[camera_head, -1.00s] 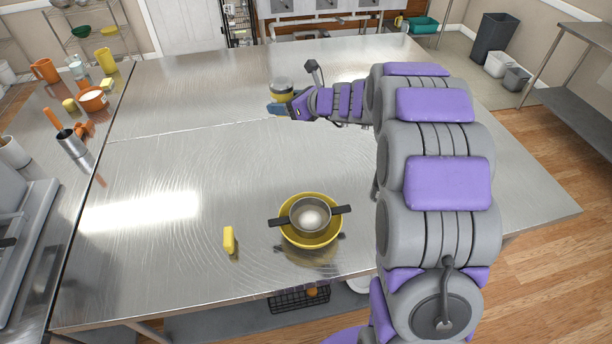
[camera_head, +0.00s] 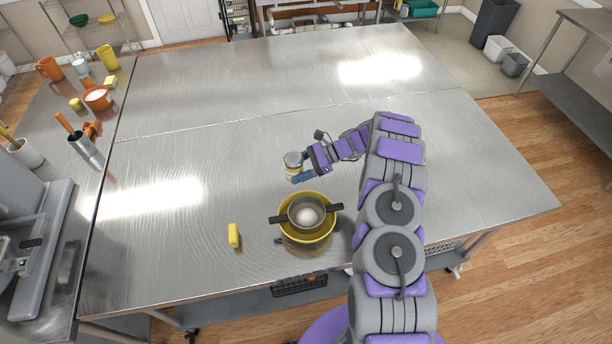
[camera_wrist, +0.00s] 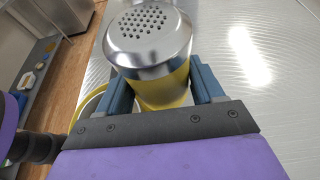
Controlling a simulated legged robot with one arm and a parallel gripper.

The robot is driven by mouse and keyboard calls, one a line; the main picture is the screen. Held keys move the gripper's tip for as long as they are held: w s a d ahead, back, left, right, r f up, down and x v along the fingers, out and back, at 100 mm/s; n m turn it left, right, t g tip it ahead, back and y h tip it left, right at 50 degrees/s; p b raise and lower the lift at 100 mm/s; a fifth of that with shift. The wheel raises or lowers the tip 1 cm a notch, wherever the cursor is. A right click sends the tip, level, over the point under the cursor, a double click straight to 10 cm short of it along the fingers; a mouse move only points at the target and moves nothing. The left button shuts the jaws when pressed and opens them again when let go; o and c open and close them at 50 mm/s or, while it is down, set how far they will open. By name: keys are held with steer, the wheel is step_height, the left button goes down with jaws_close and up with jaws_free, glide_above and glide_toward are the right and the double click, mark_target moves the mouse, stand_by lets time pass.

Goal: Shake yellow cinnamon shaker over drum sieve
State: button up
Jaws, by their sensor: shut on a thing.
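The yellow cinnamon shaker (camera_head: 293,163) has a silver lid and is upright in my gripper (camera_head: 299,178). In the wrist view the shaker (camera_wrist: 150,50) shows its perforated metal lid, with the blue fingers on either side of its yellow body. The drum sieve (camera_head: 293,216) is a grey round sieve with two dark handles. It rests across a yellow bowl (camera_head: 310,238) and has a white heap inside. The shaker is just behind the sieve and slightly left of its middle, above the table. Part of the bowl's yellow rim (camera_wrist: 88,100) shows left of the gripper in the wrist view.
A small yellow block (camera_head: 234,236) lies on the metal table (camera_head: 200,140) left of the bowl. The rest of this table is clear. A side counter at left holds an orange bowl (camera_head: 97,98), mugs and a utensil holder (camera_head: 84,147).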

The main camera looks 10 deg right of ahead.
steer(key=shift+s+d+f+n+b, duration=0.1)
steer(key=shift+s+f+n+b, duration=0.7)
steer(key=shift+s+b, duration=0.25)
steer(key=shift+s+d+f+n+b, duration=0.1)
steer(key=shift+s+f+n+b, duration=0.65)
steer(key=shift+s+b, duration=0.3)
steer(key=shift+s+d+r+n+b, duration=0.1)
steer(key=shift+s+n+b, duration=0.25)
steer(key=shift+b, duration=0.85)
